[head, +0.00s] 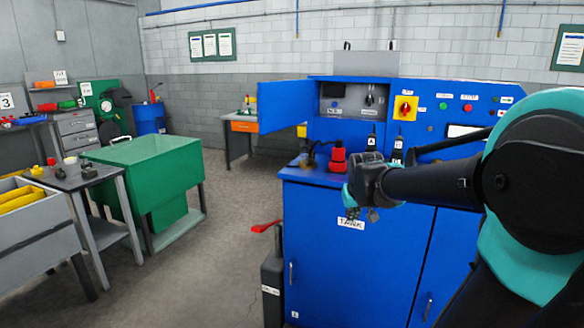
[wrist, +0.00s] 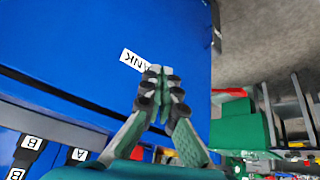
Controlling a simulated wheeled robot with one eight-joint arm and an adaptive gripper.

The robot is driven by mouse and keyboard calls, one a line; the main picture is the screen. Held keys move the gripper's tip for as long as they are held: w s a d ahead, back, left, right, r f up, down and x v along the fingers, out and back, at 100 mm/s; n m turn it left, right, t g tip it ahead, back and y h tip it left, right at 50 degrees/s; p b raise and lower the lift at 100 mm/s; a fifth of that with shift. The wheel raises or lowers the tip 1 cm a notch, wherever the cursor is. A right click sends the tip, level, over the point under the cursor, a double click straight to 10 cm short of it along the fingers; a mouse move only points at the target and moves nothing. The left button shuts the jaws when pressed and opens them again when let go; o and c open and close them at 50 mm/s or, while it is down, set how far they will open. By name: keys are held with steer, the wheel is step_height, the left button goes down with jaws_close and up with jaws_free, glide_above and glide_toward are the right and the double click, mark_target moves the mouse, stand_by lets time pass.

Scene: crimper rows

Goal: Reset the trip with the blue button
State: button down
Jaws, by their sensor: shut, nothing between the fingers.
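My gripper (head: 360,212) is in front of the upper part of the blue cabinet (head: 330,262), beside its TANK label. In the wrist view my gripper (wrist: 163,75) has its fingertips together with nothing between them, over the TANK label (wrist: 133,60). A small blue spot that looks like the blue button (head: 335,104) shows in the grey recess (head: 352,92) behind the open blue door (head: 283,105). It is too small to tell clearly. A black switch (head: 370,99) is to its right. My gripper is well below and in front of the recess, touching neither.
A yellow switch plate (head: 405,108) with a red knob is right of the recess. A red part (head: 338,160) and black handles marked A (head: 372,142) and B stand on the cabinet top.

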steer(key=s+f+m+g, duration=0.1)
steer(key=s+f+g, duration=0.1)
steer(key=s+f, duration=1.5)
steer(key=s, duration=0.3)
steer(key=shift+s+d+y, duration=0.15)
steer(key=shift+s+y, duration=0.05)
steer(key=shift+y, duration=0.1)
